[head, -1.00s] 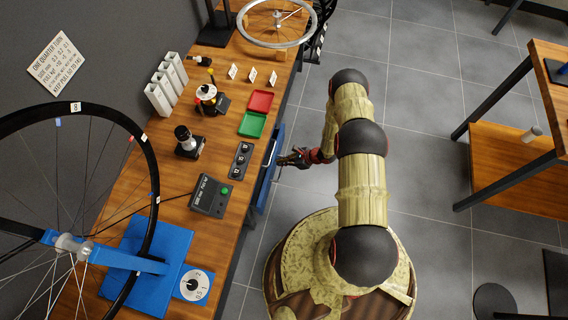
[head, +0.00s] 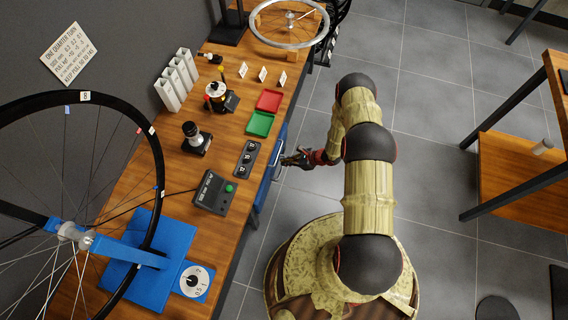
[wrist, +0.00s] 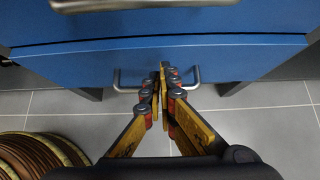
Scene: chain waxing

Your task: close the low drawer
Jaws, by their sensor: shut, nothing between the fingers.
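The low drawer (wrist: 85,64) has a blue front with a grey bar handle (wrist: 122,80), below another blue drawer in the wrist view. In the head view a blue drawer front (head: 264,190) shows as a narrow strip along the bench's right edge; I cannot tell from above how far the low one stands out. My gripper (wrist: 163,68) is shut and empty, its fingertips at the middle of the low drawer's front, between the handle's ends. They hide part of the handle, and contact is unclear. The gripper also shows in the head view (head: 286,160).
The upper drawer (wrist: 160,22) lies just above my fingertips. The wooden bench (head: 225,240) carries a control box (head: 214,192), red tray (head: 269,100), green tray (head: 260,123) and wheels.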

